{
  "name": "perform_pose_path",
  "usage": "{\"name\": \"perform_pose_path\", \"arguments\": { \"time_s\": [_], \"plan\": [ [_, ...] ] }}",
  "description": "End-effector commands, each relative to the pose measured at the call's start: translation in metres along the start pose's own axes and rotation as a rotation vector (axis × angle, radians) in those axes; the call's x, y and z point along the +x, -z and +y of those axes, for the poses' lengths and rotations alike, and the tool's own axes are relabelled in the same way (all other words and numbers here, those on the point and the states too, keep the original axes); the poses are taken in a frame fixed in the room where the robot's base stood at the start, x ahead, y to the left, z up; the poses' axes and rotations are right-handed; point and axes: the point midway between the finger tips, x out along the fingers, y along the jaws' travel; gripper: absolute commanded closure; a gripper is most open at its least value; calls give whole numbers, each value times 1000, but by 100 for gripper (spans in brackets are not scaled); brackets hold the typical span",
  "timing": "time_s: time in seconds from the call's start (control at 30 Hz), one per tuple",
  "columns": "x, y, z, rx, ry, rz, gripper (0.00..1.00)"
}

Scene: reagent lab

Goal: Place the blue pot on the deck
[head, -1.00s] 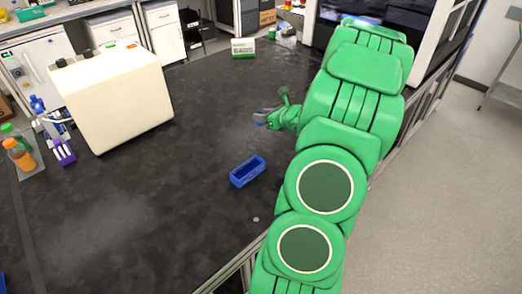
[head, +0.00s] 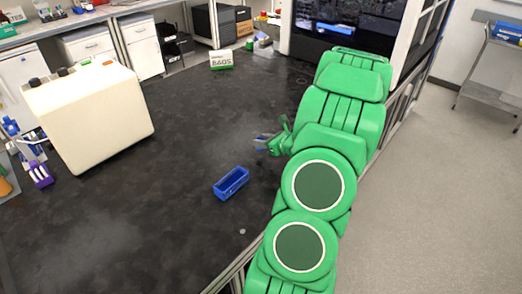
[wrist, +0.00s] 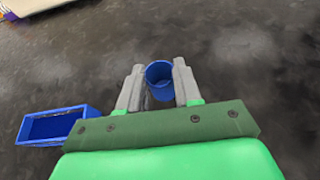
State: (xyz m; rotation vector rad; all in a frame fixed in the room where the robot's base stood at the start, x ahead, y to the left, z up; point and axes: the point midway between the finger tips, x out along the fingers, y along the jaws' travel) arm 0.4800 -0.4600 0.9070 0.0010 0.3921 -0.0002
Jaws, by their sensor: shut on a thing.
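The blue pot (wrist: 160,78) is a small round open-topped cup, seen in the wrist view between the two grey fingers. My gripper (wrist: 158,68) is shut on it. In the head view my gripper (head: 264,139) is over the dark bench top, beyond and to the right of a blue tray; the pot is too small there to make out clearly. The gap between pot and bench cannot be judged. I cannot tell which surface is the deck; a glass-fronted machine (head: 340,25) stands at the back right.
The blue rectangular tray (head: 219,191) lies on the black bench (head: 140,220); it also shows in the wrist view (wrist: 28,142). A large cream container (head: 95,115) stands at left. A labelled box (head: 221,60) sits at the back. Bare bench surrounds my gripper.

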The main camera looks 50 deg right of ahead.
Motion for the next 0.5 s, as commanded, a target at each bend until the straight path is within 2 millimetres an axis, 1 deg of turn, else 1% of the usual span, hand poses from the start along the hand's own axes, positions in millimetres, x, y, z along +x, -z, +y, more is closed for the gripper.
{"name": "perform_pose_path", "arguments": {
  "time_s": [0.17, 0.4, 0.5],
  "plan": [
    [2, 6, 0, -1, 1, 1, 95],
    [11, 29, 0, 2, 0, 4, 95],
    [14, 35, 1, 1, -2, 2, 95]
  ]
}}
